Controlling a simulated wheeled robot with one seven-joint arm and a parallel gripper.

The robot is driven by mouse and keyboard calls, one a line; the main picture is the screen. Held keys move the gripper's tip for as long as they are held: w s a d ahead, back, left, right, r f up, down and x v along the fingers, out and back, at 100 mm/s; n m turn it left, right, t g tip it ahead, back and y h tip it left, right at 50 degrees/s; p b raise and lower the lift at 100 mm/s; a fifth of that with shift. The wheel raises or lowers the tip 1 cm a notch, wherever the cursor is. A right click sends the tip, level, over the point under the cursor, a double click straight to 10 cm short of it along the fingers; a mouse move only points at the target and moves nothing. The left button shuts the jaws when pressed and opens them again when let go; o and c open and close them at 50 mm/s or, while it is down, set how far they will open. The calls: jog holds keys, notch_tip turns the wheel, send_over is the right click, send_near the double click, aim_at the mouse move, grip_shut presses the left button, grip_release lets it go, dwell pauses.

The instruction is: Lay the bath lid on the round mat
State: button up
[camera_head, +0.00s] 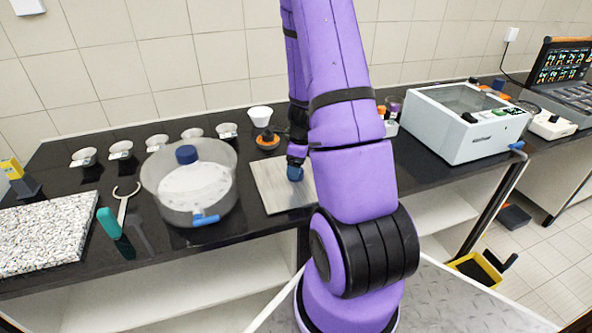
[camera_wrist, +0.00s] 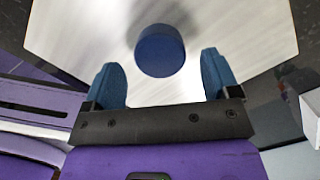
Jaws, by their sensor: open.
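A square brushed-metal plate with a blue knob, which I take for the bath lid (camera_head: 270,190), lies on the black counter left of my arm. In the wrist view the plate (camera_wrist: 70,35) fills the upper part, and its round blue knob (camera_wrist: 160,50) stands near its middle. My gripper (camera_wrist: 163,75) is open over the plate, with one blue finger on each side of the knob's near side. The fingers look apart from the knob. In the head view my arm hides part of the plate. I cannot make out a round mat; my arm may hide it.
A clear round vessel (camera_head: 160,200) with a blue knob stands left of the plate. A pale stone slab (camera_head: 45,235), a spoon-like tool (camera_head: 112,222), several small dishes and a white cup (camera_head: 260,117) are near. A white box-shaped device (camera_head: 480,140) stands right.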

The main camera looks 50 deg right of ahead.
notch_tip(320, 180, up, 9)
jog(key=s, duration=0.1)
jog(key=a+r+n+t, duration=0.2)
jog(key=a+r+n, duration=1.3)
jog(key=a+r, duration=0.25)
jog(key=s+a+r+n+t, duration=0.2)
jog(key=s+a+r+n, duration=0.6)
jog(key=s+n, duration=0.5)
jog(key=a+n, duration=0.2)
jog(key=n, duration=0.1)
jog(key=shift+s+a+r+h, duration=0.2)
jog(key=shift+r+h, duration=0.1)
jog(key=shift+r, duration=0.1)
